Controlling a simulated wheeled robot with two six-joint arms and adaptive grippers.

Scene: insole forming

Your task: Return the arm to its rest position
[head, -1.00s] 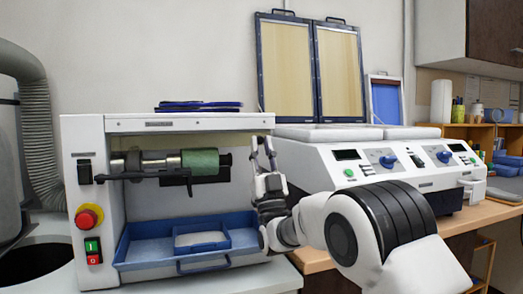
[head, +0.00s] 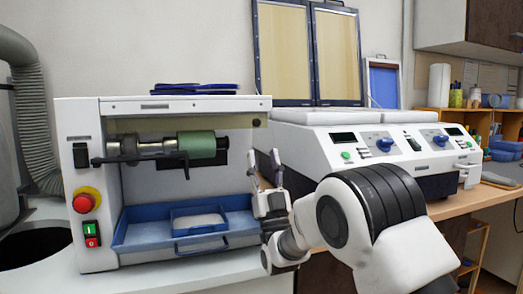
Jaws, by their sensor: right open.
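My right gripper (head: 264,168) shows in the middle of the head view, its two fingers pointing up and apart. It is open, with nothing between the fingers. It stands in front of the gap between the grinding machine (head: 88,150) and the white two-station forming machine (head: 340,130), near the grinder's right side. My right arm (head: 365,215) reaches in from the lower right. My left gripper is outside the view.
The grinder has a green roller (head: 197,144), a blue tray (head: 135,236) and a red stop button (head: 83,203). Dark blue flat pieces (head: 195,88) lie on its top. The wooden table (head: 455,203) has some bare surface at the right. A grey hose (head: 35,130) hangs at the left.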

